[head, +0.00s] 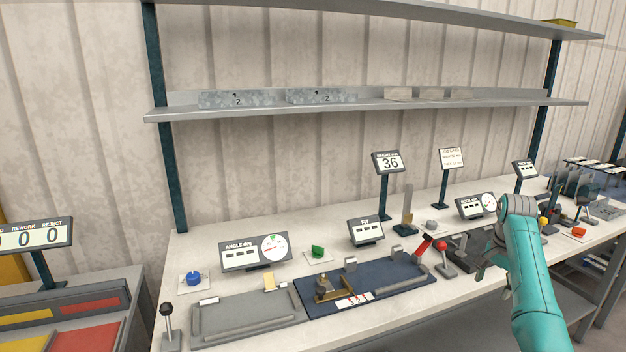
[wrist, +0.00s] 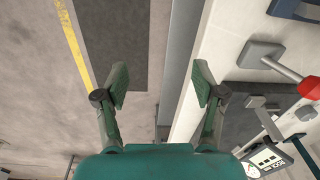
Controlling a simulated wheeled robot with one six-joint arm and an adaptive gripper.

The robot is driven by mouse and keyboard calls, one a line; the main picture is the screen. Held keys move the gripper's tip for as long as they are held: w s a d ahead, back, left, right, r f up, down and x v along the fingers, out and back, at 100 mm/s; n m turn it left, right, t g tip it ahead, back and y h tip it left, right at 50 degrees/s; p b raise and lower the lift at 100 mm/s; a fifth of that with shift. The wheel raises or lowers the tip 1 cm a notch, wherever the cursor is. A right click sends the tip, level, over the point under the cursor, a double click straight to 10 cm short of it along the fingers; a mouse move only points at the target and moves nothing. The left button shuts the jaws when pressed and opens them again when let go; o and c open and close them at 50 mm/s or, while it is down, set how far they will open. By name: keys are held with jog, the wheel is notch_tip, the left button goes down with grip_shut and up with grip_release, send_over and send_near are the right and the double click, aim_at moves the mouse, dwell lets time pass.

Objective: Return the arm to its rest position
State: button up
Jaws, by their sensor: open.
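My arm shows in teal at the right of the head view, reaching over the front of the white workbench (head: 190,245). My gripper (head: 480,268) is seen small at the end of the arm, near the bench's front edge, partly hidden by the arm. In the wrist view my gripper (wrist: 160,88) has its two fingers spread wide, with nothing between them. Below the fingers lie the grey floor (wrist: 40,100) and the bench's front edge.
A red-handled lever (wrist: 305,87) and a gauge display (wrist: 270,160) stand close on the right in the wrist view. A blue fixture plate (head: 400,290) lies left of my gripper. A shelf (head: 370,106) runs above the bench. Floor space in front is clear.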

jog(key=s+a+f+n+t+h, duration=0.1)
jog(key=s+a+f+n+t, duration=0.3)
jog(key=f, duration=1)
jog(key=s+a+f+m+g, duration=0.1)
jog(key=s+a+f, duration=0.35)
jog(key=f, duration=0.95)
jog(key=s+a+f+n+t, duration=0.2)
jog(key=s+a+f, duration=0.4)
jog(key=s, duration=0.2)
jog(key=s+a+f+n+t, duration=0.1)
jog(key=s+a+f+t, duration=0.1)
jog(key=s+a+f, duration=0.5)
jog(key=s+a+r+n+t, duration=0.2)
jog(key=s+a+r, duration=0.15)
jog(key=s, duration=0.95)
jog(key=s+a+r+n+t, duration=0.15)
jog(key=s+r, duration=0.35)
jog(key=s, duration=0.7)
jog(key=s+a+r+n+t, duration=0.1)
jog(key=s+r, duration=0.6)
jog(key=r, duration=0.4)
jog(key=s+a+r+n+t+y, duration=0.1)
jog(key=s+r+n+t, duration=0.1)
jog(key=s+r, duration=0.6)
notch_tip(320, 180, up, 3)
jog(key=shift+a+r, duration=0.1)
jog(key=shift+a, duration=0.3)
jog(key=shift+t, duration=0.25)
